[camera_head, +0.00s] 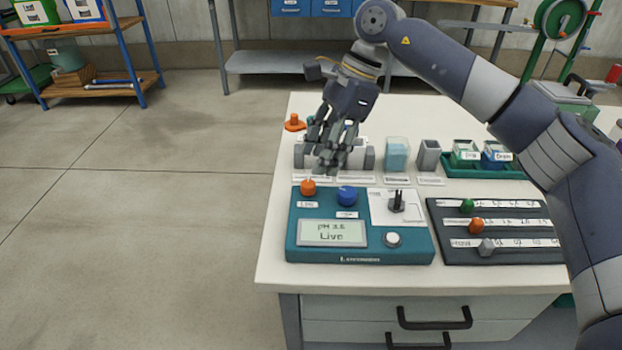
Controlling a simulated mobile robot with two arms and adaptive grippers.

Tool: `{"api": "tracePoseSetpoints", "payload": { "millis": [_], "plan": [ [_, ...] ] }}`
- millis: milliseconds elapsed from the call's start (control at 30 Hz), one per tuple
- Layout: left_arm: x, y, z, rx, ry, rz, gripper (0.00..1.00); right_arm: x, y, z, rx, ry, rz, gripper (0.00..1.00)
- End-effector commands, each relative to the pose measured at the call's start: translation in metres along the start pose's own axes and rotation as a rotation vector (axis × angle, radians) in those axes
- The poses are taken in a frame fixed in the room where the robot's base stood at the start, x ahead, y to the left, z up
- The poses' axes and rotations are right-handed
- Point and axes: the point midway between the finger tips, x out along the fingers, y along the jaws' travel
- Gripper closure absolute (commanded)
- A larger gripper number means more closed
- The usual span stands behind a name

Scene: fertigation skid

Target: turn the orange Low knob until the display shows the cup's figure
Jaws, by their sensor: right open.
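The orange knob (308,187) sits at the back left of the teal control box, with a small label below it. The display (332,232) on the box's front left shows a pH figure that looks like 3.5, with "Live" under it. A clear cup with light blue liquid (397,155) stands behind the box; the figure on the card before it is too small to read. My right gripper (335,160) is open, fingers pointing down, above and behind the box. It appears clear of the knob. My left gripper is out of view.
The box also carries a blue knob (347,195), a white button (392,239) and a black toggle (397,201). A dark slider panel (500,256) lies to the right. A grey cup (428,155) and a green tray (487,171) stand behind. The gripper partly covers a grey-and-white holder (303,156).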

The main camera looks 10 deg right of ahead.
Motion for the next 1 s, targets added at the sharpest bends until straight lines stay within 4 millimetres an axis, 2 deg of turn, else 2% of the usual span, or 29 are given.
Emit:
{"api": "tracePoseSetpoints", "payload": {
  "millis": [100, 300, 433, 700, 733, 900, 1000],
  "plan": [
    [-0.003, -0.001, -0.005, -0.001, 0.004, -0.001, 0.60, 0.025, 0.001, -0.001, 0.000, 0.002, 0.003, 0.57],
    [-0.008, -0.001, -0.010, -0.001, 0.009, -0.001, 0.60, 0.051, 0.000, 0.000, 0.000, 0.000, 0.001, 0.57],
    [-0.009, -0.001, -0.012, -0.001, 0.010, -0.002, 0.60, 0.059, 0.000, 0.000, 0.000, 0.000, 0.001, 0.57],
    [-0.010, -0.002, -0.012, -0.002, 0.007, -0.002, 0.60, 0.060, 0.000, 0.000, 0.000, 0.000, 0.000, 0.57],
    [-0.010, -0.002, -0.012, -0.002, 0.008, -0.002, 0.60, 0.060, 0.000, 0.000, 0.000, 0.000, 0.000, 0.59],
    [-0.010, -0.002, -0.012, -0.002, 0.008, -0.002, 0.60, 0.060, 0.000, 0.000, 0.000, 0.000, 0.000, 0.98],
    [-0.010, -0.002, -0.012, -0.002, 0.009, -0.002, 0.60, 0.060, 0.000, 0.000, 0.000, 0.000, 0.000, 1.00]
  ]
}}
